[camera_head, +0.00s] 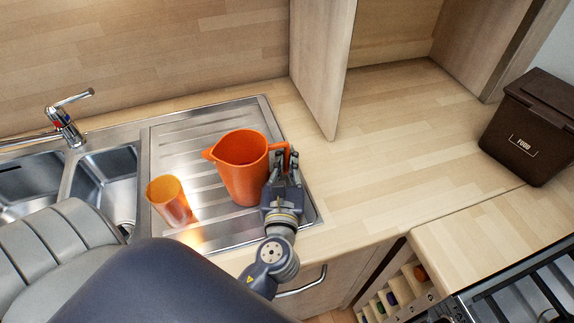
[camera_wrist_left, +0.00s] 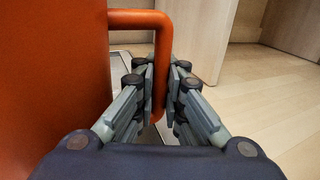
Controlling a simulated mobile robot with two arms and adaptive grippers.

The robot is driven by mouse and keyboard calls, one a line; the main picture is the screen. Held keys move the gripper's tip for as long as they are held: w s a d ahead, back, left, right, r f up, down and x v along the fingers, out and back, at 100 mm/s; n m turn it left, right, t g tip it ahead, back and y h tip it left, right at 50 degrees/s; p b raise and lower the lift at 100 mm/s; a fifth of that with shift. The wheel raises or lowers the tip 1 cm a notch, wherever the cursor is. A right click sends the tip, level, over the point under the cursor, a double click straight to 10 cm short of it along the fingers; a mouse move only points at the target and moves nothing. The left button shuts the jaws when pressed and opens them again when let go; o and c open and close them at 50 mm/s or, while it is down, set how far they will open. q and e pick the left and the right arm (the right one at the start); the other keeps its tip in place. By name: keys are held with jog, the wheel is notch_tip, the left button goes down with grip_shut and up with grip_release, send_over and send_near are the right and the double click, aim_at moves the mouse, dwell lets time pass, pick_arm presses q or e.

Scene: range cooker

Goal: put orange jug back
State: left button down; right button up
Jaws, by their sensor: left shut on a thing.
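The orange jug (camera_head: 241,167) stands upright over the right part of the steel draining board (camera_head: 190,135), with its spout to the left and its handle to the right. I cannot tell whether its base touches the board. My left gripper (camera_head: 283,168) is shut on the jug's handle. In the left wrist view the fingers (camera_wrist_left: 161,85) close on the vertical part of the orange handle (camera_wrist_left: 163,50), and the jug's body (camera_wrist_left: 55,70) fills the left side. My right gripper is not in view.
An orange tumbler (camera_head: 169,200) stands on the draining board left of the jug. The sink bowls and tap (camera_head: 66,126) are further left. An upright wooden panel (camera_head: 322,60) stands behind right. The wooden worktop (camera_head: 390,140) is clear up to the brown food bin (camera_head: 532,125).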

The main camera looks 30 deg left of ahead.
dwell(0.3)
pick_arm(q)
jog(key=c, duration=2.1)
grip_release()
jog(key=shift+f, duration=0.15)
jog(key=o, duration=0.4)
jog(key=shift+s, duration=0.1)
jog(key=b+v, duration=0.3)
jog(key=v, duration=0.7)
jog(key=shift+s+d, duration=0.15)
jog(key=shift+s, duration=0.1)
jog(key=shift+s+d+b, duration=0.3)
jog(key=shift+s, duration=0.3)
